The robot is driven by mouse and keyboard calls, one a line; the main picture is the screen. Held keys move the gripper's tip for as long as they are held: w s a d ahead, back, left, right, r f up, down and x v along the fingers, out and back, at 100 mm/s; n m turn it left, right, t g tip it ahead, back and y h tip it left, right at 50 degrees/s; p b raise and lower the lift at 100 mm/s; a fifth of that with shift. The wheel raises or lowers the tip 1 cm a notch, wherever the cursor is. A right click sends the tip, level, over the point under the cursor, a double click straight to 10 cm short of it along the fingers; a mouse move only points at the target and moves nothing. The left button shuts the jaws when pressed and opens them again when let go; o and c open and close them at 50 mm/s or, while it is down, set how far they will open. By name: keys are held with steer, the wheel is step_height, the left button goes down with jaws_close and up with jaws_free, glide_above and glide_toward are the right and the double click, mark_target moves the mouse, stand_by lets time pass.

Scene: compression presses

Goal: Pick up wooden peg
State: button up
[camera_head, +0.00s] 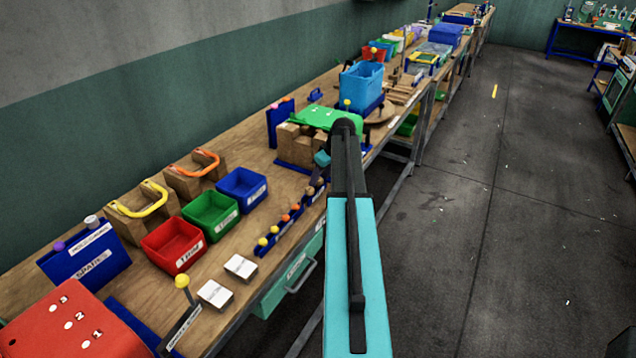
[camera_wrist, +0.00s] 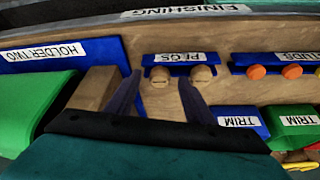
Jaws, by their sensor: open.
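Two wooden pegs with round tan tops stand in a blue holder labelled PEGS (camera_wrist: 180,57) in the wrist view. One is the left peg (camera_wrist: 160,77), the other the right peg (camera_wrist: 203,75). My gripper (camera_wrist: 159,80) is open, its two dark fingers pointing toward the holder. The left peg appears between the fingertips, and the right peg lies just outside the right finger. I cannot tell how far the fingertips are from the pegs.
A blue holder with orange knobs (camera_wrist: 257,72) stands right of the pegs. A wooden block (camera_wrist: 93,88) and green piece (camera_wrist: 35,100) lie left. The head view shows a red bin (camera_head: 172,245) along the crowded bench.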

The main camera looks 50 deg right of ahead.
mark_target(321, 180)
stand_by(0.5)
steer(key=c, duration=1)
steer(key=shift+r, duration=0.15)
steer(key=shift+r+b, duration=0.95)
steer(key=shift+r, duration=0.4)
steer(key=shift+s+a+r+b, duration=0.35)
steer(key=shift+s+a+b, duration=0.35)
steer(key=shift+s, duration=1.9)
steer(key=shift+s+a+r+b, duration=0.4)
steer(key=shift+s+b, duration=0.4)
steer(key=shift+s, duration=1.8)
steer(key=shift+s+a+r+b, duration=0.25)
steer(key=shift+s+a+b, duration=0.45)
steer(key=shift+s, duration=1.9)
